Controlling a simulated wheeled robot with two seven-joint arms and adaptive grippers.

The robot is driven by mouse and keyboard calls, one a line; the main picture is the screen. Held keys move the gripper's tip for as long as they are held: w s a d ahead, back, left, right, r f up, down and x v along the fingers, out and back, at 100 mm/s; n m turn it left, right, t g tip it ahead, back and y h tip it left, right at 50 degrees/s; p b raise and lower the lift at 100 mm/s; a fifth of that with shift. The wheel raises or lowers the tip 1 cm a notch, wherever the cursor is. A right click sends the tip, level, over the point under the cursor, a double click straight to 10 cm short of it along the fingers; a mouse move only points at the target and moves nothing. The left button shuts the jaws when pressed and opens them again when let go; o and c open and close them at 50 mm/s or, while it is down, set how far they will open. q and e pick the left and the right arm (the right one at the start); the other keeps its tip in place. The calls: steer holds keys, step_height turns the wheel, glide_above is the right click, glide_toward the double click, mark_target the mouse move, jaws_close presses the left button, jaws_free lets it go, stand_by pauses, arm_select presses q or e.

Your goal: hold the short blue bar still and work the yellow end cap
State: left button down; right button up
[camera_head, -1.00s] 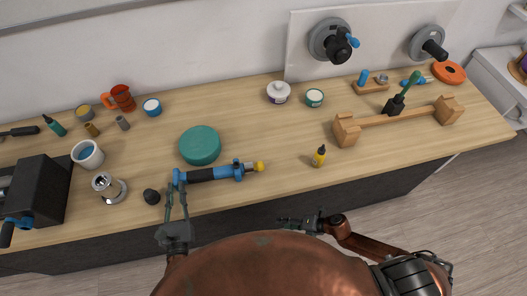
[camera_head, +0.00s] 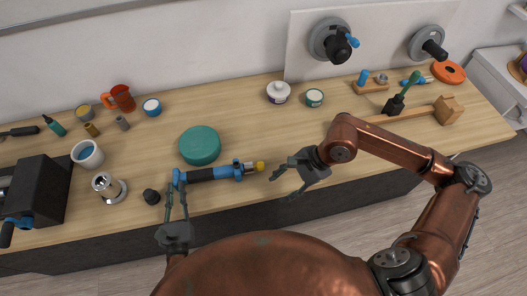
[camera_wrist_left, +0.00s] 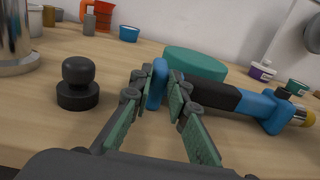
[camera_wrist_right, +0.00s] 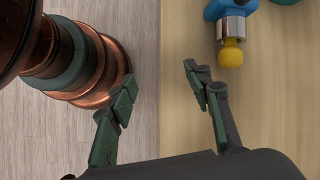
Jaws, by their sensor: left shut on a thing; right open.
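The short blue bar (camera_head: 222,173) with a black middle lies near the table's front edge. It also shows in the left wrist view (camera_wrist_left: 254,104). The yellow end cap (camera_head: 260,166) sits on its right end, beyond a silver collar; the right wrist view shows the cap (camera_wrist_right: 231,54) at the top. My left gripper (camera_head: 177,188) is shut on the bar's left end, its fingers on either side of the blue end piece in the left wrist view (camera_wrist_left: 160,88). My right gripper (camera_head: 281,179) is open and empty, just right of the cap and apart from it.
A green round block (camera_head: 200,146) lies behind the bar. A black knob (camera_head: 151,196) and a silver cylinder (camera_head: 108,188) stand to the left. Bare tabletop lies behind the cap.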

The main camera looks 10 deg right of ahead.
steer(key=m+t+h, duration=0.1)
steer(key=m+t, duration=0.1)
glide_toward(261, 165)
steer(key=s+r, duration=0.1)
steer(key=m, duration=0.1)
steer(key=shift+h, duration=0.3)
steer(key=x, duration=1.1)
steer(key=shift+w, duration=0.35)
steer(key=shift+r, duration=0.1)
steer(key=shift+c, duration=0.5)
steer(key=c, duration=1.1)
steer(key=shift+c, duration=0.2)
